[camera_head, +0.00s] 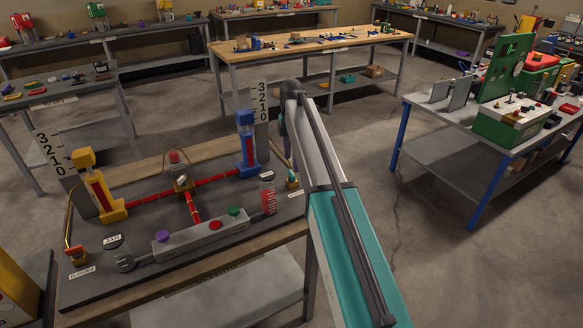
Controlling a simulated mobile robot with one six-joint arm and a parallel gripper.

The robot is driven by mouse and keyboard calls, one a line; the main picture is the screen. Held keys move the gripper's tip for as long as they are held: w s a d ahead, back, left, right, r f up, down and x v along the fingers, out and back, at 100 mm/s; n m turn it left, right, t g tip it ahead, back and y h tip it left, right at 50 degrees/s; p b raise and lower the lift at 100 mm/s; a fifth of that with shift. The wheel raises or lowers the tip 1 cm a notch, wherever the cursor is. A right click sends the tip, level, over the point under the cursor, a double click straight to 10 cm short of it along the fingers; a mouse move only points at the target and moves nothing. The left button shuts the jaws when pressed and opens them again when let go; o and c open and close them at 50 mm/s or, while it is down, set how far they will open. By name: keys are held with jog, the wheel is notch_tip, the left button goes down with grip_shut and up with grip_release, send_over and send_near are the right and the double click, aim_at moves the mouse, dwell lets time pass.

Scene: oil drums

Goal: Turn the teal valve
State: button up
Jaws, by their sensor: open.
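No part that I can tell for sure is the teal valve shows in the head view. A grey control block (202,236) on the near bench carries a purple knob (162,236), a red button (215,225) and a green knob (233,211). A small fitting with yellow and greenish parts (292,182) sits at the board's right edge, close to my arm. My white and teal arm rises from the bottom right and bends at its top beside the blue column. My gripper is not visible; the far part of the arm is hidden behind the nearer links.
The dark board (90,290) also bears a yellow column (97,188), a blue column (246,145), red pipes (160,196), a red coil (269,200) and scale plates. A bench with a green box (505,124) stands right. Bare floor lies between.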

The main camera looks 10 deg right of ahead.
aim_at(292, 173)
notch_tip(292, 173, up, 8)
jog(key=b, duration=0.1)
jog(key=shift+r+b, duration=0.15)
jog(key=shift+b, duration=0.25)
